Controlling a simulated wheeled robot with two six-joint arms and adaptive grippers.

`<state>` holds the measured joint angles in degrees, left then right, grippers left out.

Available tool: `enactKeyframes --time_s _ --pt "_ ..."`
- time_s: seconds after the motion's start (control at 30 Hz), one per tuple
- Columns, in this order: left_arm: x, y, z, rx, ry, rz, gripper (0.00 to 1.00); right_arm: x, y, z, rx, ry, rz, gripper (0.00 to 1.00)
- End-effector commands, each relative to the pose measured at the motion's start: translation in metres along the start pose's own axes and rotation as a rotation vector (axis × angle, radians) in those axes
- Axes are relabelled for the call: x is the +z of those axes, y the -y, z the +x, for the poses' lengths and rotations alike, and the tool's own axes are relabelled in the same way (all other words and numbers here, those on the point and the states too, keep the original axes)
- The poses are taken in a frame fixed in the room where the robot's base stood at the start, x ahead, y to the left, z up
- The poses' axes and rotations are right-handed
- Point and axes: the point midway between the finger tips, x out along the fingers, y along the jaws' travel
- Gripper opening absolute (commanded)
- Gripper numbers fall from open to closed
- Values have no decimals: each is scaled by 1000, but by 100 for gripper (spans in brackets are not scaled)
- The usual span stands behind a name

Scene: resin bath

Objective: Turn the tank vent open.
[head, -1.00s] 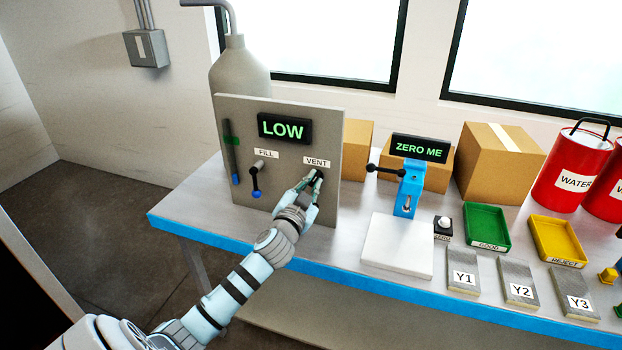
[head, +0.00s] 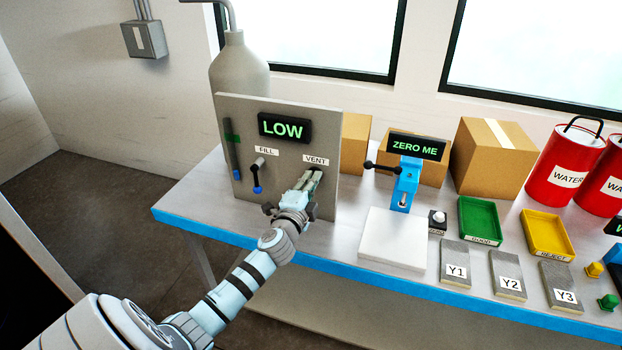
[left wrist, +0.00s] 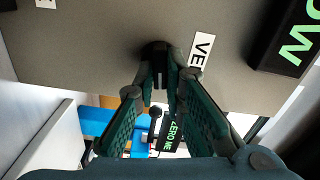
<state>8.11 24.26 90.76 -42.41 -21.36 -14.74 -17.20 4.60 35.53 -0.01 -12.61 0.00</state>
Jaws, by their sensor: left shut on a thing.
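The grey panel (head: 290,200) stands upright on the bench and carries a LOW display (head: 285,127), a FILL label and a VENT label (head: 316,160). My left gripper (head: 313,178) is at the vent handle, just below the VENT label. In the left wrist view the fingers (left wrist: 160,85) are shut on the dark vent handle (left wrist: 157,52), which is partly hidden between them. The fill valve (head: 258,175), with a blue-tipped lever hanging down, is to the left of my gripper. My right gripper is not in view.
A blue stand with a ZERO ME display (head: 418,147) and a white plate (head: 394,240) are right of the panel. Green (head: 480,221) and yellow (head: 547,234) trays, several labelled blocks and red water buckets (head: 565,170) are farther right. A grey tank (head: 238,72) stands behind the panel.

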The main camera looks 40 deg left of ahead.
Motion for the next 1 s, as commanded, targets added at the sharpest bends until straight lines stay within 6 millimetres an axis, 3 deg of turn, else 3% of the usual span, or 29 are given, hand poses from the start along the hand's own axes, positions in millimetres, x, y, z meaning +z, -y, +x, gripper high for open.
enactKeyframes --time_s 0.4,0.9,0.93,1.0 --pt "0 -2 0 2 0 174 0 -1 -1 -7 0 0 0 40" --pt "1 -2 0 3 1 193 0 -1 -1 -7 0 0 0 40" --pt "1 -2 0 3 1 193 15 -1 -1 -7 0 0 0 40" --pt "1 -2 0 2 1 192 26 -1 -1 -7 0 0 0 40"
